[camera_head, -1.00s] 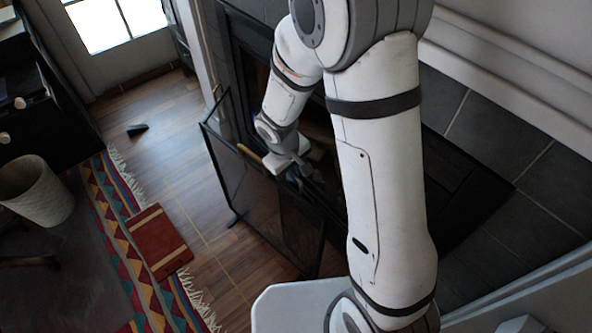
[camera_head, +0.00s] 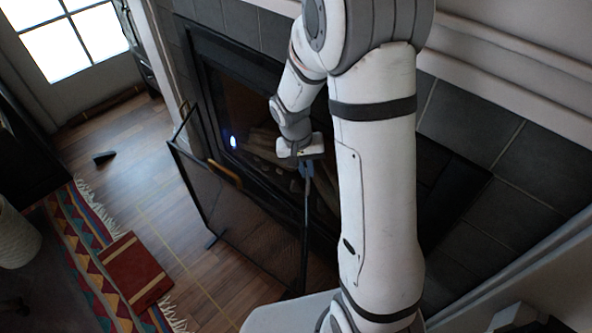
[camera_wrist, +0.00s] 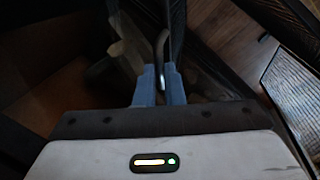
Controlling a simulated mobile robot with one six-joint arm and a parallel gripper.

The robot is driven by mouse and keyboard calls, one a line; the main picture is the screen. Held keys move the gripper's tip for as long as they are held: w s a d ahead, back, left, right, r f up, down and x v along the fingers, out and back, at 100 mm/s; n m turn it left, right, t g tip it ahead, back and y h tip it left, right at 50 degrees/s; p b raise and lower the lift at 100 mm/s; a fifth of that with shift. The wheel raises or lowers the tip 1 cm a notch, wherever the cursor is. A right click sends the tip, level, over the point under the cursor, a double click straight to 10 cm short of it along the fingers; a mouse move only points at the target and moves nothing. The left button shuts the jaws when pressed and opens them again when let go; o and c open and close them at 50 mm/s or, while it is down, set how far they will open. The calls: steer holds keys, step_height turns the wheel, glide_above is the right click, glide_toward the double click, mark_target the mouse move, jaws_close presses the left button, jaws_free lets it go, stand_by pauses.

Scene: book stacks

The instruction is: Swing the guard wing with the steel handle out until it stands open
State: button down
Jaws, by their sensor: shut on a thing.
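The black mesh guard (camera_head: 240,225) stands in front of the fireplace in the head view. Its wing (camera_head: 305,235) at the right end shows nearly edge-on as a narrow dark strip. My gripper (camera_head: 307,175) is at the top of that wing, pointing down. In the wrist view the two blue fingers of my gripper (camera_wrist: 160,80) are shut on the steel handle (camera_wrist: 160,45), a curved bar whose lower part is between them. The wing (camera_wrist: 177,28) runs upward beside the handle there. My arm hides what is to the right of the wing in the head view.
The fireplace (camera_head: 250,105) is behind the guard. A wooden handle (camera_head: 225,173) shows near the guard's top edge. Wood floor (camera_head: 150,195) is open at left, with a red book (camera_head: 122,272) on a patterned rug (camera_head: 75,240). A small dark wedge (camera_head: 104,156) lies farther back.

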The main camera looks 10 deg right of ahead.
steer(key=d+m, duration=0.1)
steer(key=d, duration=0.1)
steer(key=s+d+m, duration=0.1)
steer(key=m, duration=0.1)
steer(key=shift+s+d+r+g, duration=0.1)
steer(key=shift+s+d+g, duration=0.05)
steer(key=shift+d+g, duration=0.2)
stand_by(0.8)
steer(key=c, duration=1.5)
jaws_free()
steer(key=shift+p+v, duration=0.85)
steer(key=shift+v, duration=3)
steer(key=shift+c, duration=0.4)
